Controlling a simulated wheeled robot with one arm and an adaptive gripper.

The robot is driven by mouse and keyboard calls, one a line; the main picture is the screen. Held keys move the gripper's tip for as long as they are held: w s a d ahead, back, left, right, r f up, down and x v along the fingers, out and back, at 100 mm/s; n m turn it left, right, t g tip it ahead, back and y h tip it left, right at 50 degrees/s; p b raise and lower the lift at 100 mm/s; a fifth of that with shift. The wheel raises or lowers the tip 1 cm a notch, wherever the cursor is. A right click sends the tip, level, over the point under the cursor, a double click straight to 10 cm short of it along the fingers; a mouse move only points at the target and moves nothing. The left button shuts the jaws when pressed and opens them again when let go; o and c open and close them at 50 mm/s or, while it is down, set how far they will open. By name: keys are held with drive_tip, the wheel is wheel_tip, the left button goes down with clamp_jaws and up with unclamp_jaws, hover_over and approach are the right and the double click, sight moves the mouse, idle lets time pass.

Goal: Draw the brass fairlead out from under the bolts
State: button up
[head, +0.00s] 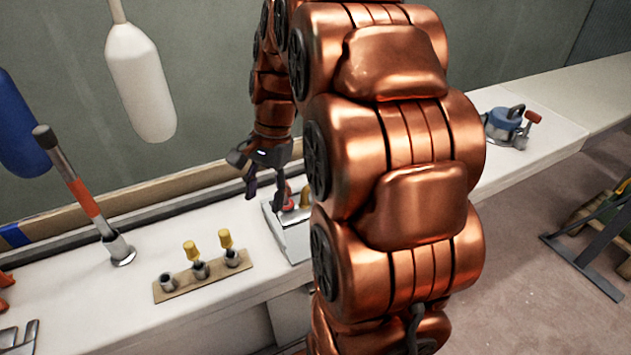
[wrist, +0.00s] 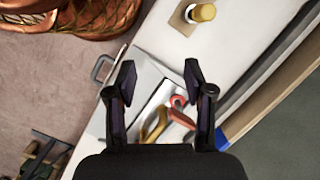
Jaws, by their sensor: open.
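A tray (head: 290,237) sits on the white counter, partly hidden behind my arm in the head view. The brass fairlead looks to be the curved gold piece (wrist: 155,128) in it, beside a red piece (wrist: 180,118) in the wrist view. Part of the gold piece (head: 305,197) also shows in the head view. I cannot clearly make out the bolts. My gripper (wrist: 158,80) is open and points down above the tray, with nothing between its fingers. In the head view my gripper (head: 264,186) is close to the red piece.
A tan board (head: 172,291) with metal sockets and yellow-topped pegs lies left of the tray. An orange-banded rod (head: 85,200) stands in a holder farther left. White (head: 140,80) and blue fenders hang at the wall. A blue-topped device (head: 508,125) stands at right.

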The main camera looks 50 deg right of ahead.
drive_tip(key=w+d+f+m+t+b, duration=0.1)
drive_tip(key=w+d+f+m+b, duration=0.3)
drive_tip(key=d, duration=0.7)
drive_tip(key=m+t+y+b, duration=0.1)
drive_tip(key=m+t+b, duration=0.1)
drive_tip(key=m, duration=0.3)
approach(308, 185)
drive_tip(key=x, duration=0.5)
drive_tip(key=shift+m, duration=0.3)
drive_tip(key=shift+x, duration=3.85)
drive_tip(key=shift+s, duration=0.1)
drive_tip(key=shift+c, duration=0.5)
